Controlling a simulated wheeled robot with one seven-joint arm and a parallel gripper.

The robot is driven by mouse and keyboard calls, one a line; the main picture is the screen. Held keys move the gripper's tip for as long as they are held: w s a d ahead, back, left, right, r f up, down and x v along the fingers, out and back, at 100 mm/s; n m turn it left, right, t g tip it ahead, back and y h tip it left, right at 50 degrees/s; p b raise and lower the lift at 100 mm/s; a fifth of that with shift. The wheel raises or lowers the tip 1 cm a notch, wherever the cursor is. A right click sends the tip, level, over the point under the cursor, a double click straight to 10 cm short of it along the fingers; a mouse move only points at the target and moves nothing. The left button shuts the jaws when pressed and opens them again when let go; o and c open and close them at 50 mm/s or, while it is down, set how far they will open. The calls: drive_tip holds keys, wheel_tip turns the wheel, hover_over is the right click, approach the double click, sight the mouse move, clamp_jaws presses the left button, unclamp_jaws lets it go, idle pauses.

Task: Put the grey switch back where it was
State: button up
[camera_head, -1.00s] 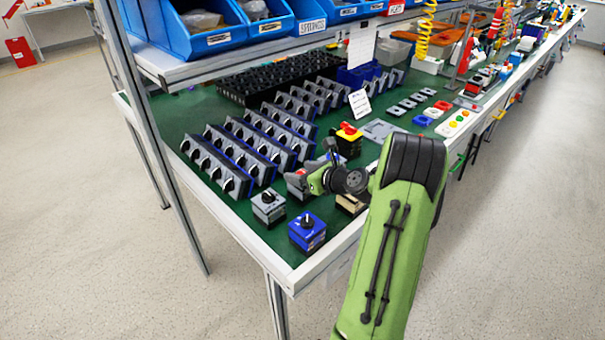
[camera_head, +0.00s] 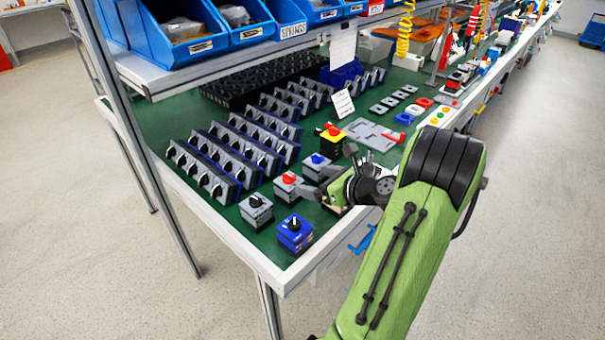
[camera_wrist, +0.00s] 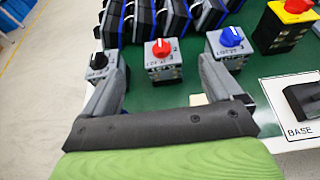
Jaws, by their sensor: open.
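Three grey switches stand upright in a row on the green table top: one with a black knob (camera_head: 256,212), one with a red knob (camera_head: 287,190), one with a blue knob (camera_head: 316,169). My gripper (camera_head: 316,184) is open and empty, to the right of the row. In the wrist view the red-knobbed switch (camera_wrist: 164,70) appears between the fingers, beyond their tips. The black-knobbed one (camera_wrist: 99,72) is partly hidden by the left finger, and the blue-knobbed one (camera_wrist: 229,47) partly by the right.
Rows of switch banks (camera_head: 222,160) fill the table to the left. A yellow-and-black box with a red knob (camera_head: 332,139) and a grey plate (camera_head: 374,134) lie behind my gripper. A "BASE" card (camera_wrist: 294,105) shows at the wrist view's right. Blue bins (camera_head: 186,32) stand on the shelf above.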

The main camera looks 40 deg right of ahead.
drive_tip(key=w+a+r+n+g+y, duration=0.1)
drive_tip(key=a+r+n+g, duration=0.15)
drive_tip(key=a+n, duration=0.7)
drive_tip(key=a+r+n+g+y, duration=0.15)
drive_tip(key=a+n+g, duration=0.25)
drive_tip(key=a+n, duration=0.55)
drive_tip(key=s+a+r+n+h, duration=0.1)
drive_tip(key=s+a+r+n, duration=0.1)
drive_tip(key=s+a+n, duration=0.3)
drive_tip(key=s+a+r+n+g+h, duration=0.1)
drive_tip(key=s+a+r+n+h, duration=0.1)
drive_tip(key=s+a+n, duration=0.4)
drive_tip(key=s+n, duration=0.5)
drive_tip(key=shift+s+a+r+n, duration=0.3)
drive_tip(key=shift+s+r, duration=0.05)
drive_tip(key=shift+g, duration=0.25)
wheel_tip(320, 180, up, 13)
drive_tip(key=p, duration=1.2)
drive_tip(key=shift+p, duration=0.35)
drive_tip(key=shift+f, duration=0.1)
